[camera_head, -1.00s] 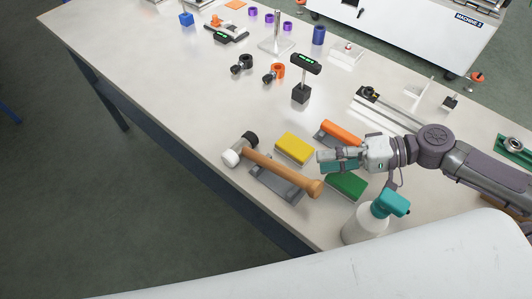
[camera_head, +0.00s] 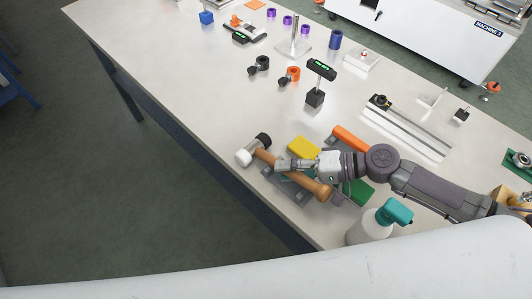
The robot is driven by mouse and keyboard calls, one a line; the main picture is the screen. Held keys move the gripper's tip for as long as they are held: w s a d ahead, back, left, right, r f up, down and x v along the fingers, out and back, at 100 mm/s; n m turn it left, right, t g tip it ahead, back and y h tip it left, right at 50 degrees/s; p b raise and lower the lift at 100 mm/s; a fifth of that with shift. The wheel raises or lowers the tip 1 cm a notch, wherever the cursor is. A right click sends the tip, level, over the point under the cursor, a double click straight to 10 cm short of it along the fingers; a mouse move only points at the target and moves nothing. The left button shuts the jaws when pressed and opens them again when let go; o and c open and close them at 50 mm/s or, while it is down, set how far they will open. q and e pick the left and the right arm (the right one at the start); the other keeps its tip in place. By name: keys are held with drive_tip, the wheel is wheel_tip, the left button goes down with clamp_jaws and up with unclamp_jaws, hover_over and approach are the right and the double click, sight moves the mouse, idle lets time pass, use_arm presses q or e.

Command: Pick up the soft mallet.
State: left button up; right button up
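The soft mallet (camera_head: 318,190) lies on the table near its front edge, with a wooden handle and a black-and-white head (camera_head: 253,150) pointing left. It rests across a grey holder (camera_head: 283,186). My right gripper (camera_head: 283,166) is at the mallet's handle, its fingers pointing left and covering the handle's middle in the view. Whether the fingers are closed on the handle or only over it cannot be told. My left gripper is not in view.
Yellow (camera_head: 302,147), green (camera_head: 358,192) and orange (camera_head: 350,138) pieces lie around the gripper. A white spray bottle with a teal head (camera_head: 370,228) stands near the front edge. A black stand with a green display (camera_head: 316,98) is behind.

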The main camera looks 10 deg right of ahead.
drive_tip(key=shift+d, duration=0.1)
clamp_jaws()
drive_tip(key=shift+r, duration=0.2)
